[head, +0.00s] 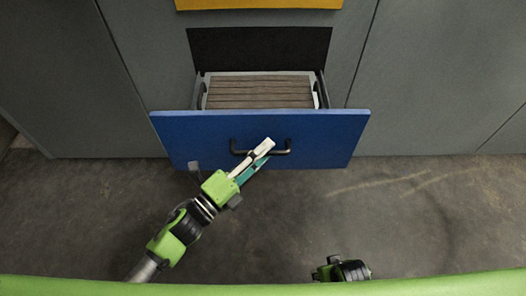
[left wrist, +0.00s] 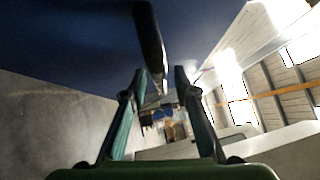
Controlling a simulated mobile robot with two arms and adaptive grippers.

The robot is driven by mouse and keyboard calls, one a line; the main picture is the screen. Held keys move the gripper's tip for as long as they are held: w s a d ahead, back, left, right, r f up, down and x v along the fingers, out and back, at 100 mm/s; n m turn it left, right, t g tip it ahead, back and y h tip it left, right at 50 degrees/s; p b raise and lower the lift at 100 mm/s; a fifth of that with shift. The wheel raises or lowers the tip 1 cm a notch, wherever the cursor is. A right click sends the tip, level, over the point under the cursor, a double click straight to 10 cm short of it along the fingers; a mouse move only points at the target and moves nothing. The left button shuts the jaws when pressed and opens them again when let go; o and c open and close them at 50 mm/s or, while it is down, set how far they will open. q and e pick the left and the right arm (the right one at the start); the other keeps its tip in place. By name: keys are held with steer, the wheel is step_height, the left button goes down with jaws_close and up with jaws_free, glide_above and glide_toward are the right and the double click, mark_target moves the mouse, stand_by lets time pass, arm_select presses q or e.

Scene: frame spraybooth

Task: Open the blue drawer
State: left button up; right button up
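The blue drawer (head: 315,130) stands pulled out from the grey cabinet in the head view, and its inside shows. Its black bar handle (head: 282,151) is on the front panel. The handle (left wrist: 150,40) also shows in the left wrist view, running between the fingertips. The exact contact is hard to see. My right gripper is not visible; only a green and black part of my own body shows at the bottom of the head view.
Brown slatted contents (head: 260,92) lie inside the drawer. A yellow drawer front (head: 258,3) is above it. The grey cabinet (head: 90,80) spreads to both sides. The concrete floor (head: 430,215) in front is clear.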

arm_select(q)
steer(key=shift+a, duration=0.1)
steer(key=v, duration=1.1)
steer(key=shift+s+a, duration=0.3)
steer(key=shift+f, duration=0.1)
